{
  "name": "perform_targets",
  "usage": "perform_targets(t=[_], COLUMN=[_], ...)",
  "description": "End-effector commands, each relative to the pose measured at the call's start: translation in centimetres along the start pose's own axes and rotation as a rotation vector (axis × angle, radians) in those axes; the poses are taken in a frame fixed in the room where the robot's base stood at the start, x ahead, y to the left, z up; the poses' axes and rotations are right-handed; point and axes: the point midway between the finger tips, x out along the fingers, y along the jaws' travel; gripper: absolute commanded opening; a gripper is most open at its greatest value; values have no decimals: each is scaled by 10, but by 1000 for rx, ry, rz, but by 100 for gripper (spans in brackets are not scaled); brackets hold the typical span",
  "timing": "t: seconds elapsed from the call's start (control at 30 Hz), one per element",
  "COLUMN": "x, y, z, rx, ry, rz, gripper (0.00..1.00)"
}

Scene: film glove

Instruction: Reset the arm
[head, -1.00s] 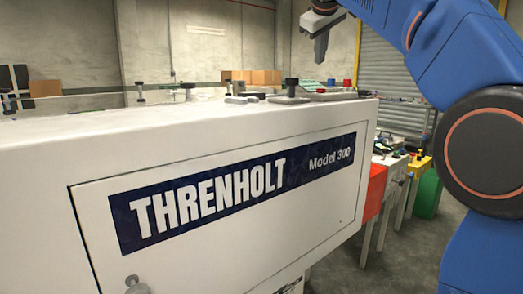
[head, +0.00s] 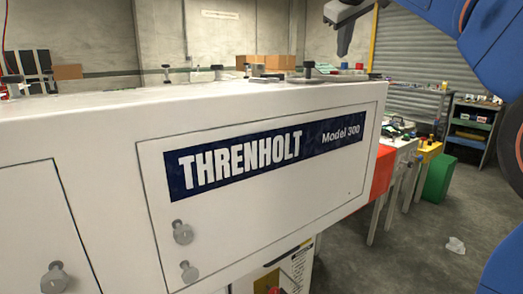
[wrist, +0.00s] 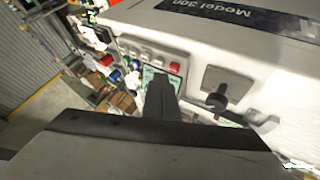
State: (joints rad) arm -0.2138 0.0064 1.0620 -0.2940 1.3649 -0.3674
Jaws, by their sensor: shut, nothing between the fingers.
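My gripper (head: 343,45) hangs at the top of the head view, on my blue arm. It points downward beyond and above the right end of the white THRENHOLT Model 300 machine (head: 130,107). Its fingers are together, with nothing held between them. In the wrist view the dark, closed fingers (wrist: 160,98) point toward a control panel with a green screen and buttons. The machine's white body (wrist: 150,15) fills the upper right there. I cannot tell how far the fingers are from the panel.
Round knobs (head: 182,232) stick out of the machine's front. Clamps and small fittings stand on its top. To the right are a red box (head: 380,172), a green bin (head: 438,180) and a shelf (head: 470,130). Crumpled white litter (head: 456,246) lies on open floor.

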Motion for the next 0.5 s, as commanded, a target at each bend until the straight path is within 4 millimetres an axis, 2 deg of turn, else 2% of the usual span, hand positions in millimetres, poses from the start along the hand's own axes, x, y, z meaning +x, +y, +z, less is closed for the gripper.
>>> perform_targets(t=[0.27,0.37,0.5], x=[4,8,17], y=[-19,-34,-60], z=[55,89,146], rx=[48,79,133], ry=[-28,-47,-75], rz=[-34,-54,-86], gripper=[0,0,0])
